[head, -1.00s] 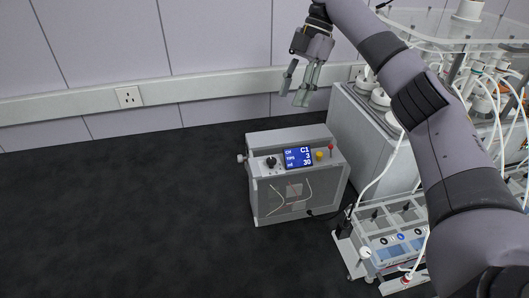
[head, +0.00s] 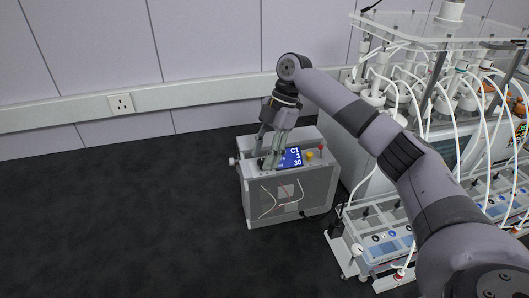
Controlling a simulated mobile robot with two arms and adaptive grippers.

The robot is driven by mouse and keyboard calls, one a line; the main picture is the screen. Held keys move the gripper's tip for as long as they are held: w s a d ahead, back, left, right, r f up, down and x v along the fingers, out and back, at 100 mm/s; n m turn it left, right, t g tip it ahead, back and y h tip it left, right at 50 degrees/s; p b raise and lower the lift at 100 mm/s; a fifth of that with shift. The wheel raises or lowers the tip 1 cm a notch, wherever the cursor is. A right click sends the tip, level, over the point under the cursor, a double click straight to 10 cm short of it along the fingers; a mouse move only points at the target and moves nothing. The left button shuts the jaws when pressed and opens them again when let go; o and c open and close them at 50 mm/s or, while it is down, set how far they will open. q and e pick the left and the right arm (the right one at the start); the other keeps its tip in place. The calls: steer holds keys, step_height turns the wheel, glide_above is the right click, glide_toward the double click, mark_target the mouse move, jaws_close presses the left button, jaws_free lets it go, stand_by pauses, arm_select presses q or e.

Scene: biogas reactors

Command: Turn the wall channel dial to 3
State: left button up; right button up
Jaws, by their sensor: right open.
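A grey control box (head: 256,205) stands on the dark floor near the wall. Its blue display (head: 293,157) shows C1, 3 and 30, with the left part of the display covered by my gripper. The black dial on the box's top front is mostly hidden behind my right gripper's fingers. My right gripper (head: 267,162) is open and points down at the dial, with its fingertips around or just above it; I cannot tell if they touch. My left gripper is not in view.
A yellow button (head: 309,155) and a red-tipped lever (head: 321,149) sit right of the display. A small knob (head: 232,162) sticks out on the box's left side. Reactors with many white tubes (head: 460,110) crowd the right. The floor on the left (head: 110,220) is clear.

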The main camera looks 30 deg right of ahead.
steer(key=shift+a+f, duration=0.1)
steer(key=shift+f, duration=0.1)
jaws_close()
stand_by(0.5)
